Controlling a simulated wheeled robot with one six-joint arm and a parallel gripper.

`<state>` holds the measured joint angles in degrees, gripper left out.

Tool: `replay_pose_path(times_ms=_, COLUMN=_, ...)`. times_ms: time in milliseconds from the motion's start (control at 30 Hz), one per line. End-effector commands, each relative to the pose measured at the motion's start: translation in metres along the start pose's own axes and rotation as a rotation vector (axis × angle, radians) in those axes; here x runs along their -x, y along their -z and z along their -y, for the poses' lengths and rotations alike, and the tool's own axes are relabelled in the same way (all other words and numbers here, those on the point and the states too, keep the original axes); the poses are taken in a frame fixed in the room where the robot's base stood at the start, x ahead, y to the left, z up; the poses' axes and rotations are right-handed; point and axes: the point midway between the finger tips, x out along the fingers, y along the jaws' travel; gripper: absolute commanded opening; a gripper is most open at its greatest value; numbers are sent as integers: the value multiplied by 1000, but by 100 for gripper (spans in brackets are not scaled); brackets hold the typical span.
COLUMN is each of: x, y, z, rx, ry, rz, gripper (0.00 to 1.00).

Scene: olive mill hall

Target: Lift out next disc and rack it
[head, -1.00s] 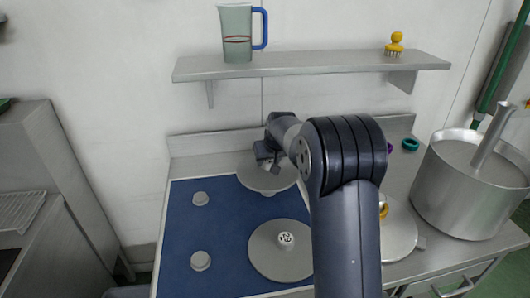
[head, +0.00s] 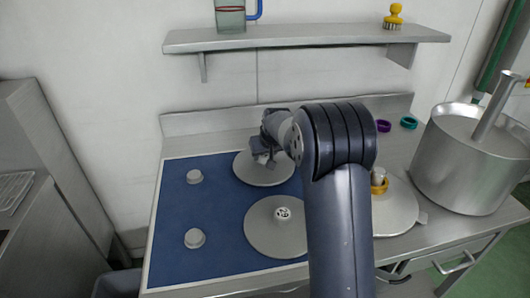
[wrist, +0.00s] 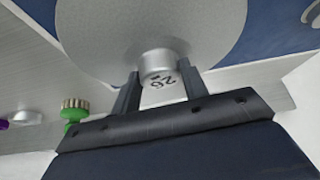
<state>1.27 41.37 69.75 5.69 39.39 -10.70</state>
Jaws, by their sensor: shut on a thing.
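My gripper (head: 264,158) is shut on the hub (wrist: 158,65) of a round grey metal disc (head: 262,176), one finger on each side. The hub carries a number that looks like 26, upside down in the wrist view. The disc is level at the back of a blue mat (head: 215,205), low over it or resting on it; I cannot tell which. It hides what is beneath it. A second disc (head: 263,238) with a marked hub lies in front, partly behind my arm. Two bare grey pegs (head: 194,176) (head: 195,238) stand at the mat's left.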

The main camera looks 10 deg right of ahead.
Motion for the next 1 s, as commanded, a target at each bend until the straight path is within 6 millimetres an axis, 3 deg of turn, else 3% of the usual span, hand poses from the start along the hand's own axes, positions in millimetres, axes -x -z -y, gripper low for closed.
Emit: replay_pose_path(times_ms=1000, x=-9, y=-4, z=0, rx=0, ry=0, rz=-3, gripper=6)
